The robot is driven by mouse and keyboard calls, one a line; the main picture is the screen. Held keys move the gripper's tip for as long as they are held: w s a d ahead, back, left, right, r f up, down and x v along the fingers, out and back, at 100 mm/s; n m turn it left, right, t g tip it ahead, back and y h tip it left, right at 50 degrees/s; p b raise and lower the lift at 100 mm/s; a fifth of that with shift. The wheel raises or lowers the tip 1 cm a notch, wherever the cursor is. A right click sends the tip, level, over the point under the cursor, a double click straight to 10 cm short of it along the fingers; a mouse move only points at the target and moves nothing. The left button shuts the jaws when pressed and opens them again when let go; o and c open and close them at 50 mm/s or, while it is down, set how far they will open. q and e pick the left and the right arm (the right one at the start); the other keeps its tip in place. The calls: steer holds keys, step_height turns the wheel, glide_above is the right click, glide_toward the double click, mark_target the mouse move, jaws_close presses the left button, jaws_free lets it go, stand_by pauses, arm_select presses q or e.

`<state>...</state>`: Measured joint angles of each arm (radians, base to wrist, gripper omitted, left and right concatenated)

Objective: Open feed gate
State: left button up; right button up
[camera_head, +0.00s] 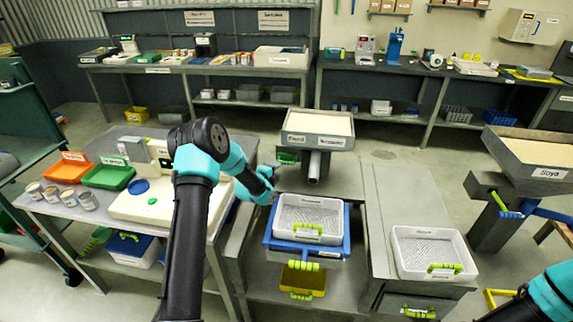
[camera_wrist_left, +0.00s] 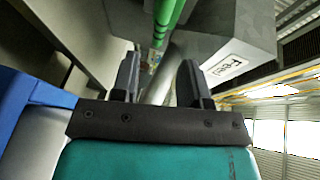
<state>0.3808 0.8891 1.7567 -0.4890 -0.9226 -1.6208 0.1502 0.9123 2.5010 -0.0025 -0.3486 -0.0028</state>
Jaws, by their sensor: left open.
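The feed hopper (camera_head: 318,143) is a grey tray of pale material on the centre press, with labels on its front. A green handle (camera_head: 287,158) shows at its lower left; I take it as the feed gate's handle. In the left wrist view a green bar (camera_wrist_left: 165,22) runs beside the grey box marked with a label (camera_wrist_left: 228,66). My left gripper (camera_head: 274,180) is below and left of that handle, apart from it. In the left wrist view its two dark fingers (camera_wrist_left: 158,82) are spread with nothing gripped between them. My right gripper is out of frame.
A white tray (camera_head: 309,201) with a green handle sits on a blue holder below the hopper. A yellow bin (camera_head: 303,281) is under it. Another white tray (camera_head: 432,243) stands at right. A second hopper (camera_head: 545,150) is at far right. The left table (camera_head: 85,215) holds orange and green trays.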

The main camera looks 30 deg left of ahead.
mark_target(287, 163)
arm_select(q)
steer(key=w, duration=0.3)
steer(key=w+f, duration=0.1)
steer(key=w, duration=0.4)
steer(key=shift+w+d+f, duration=0.3)
steer(key=shift+d, duration=0.1)
jaws_close()
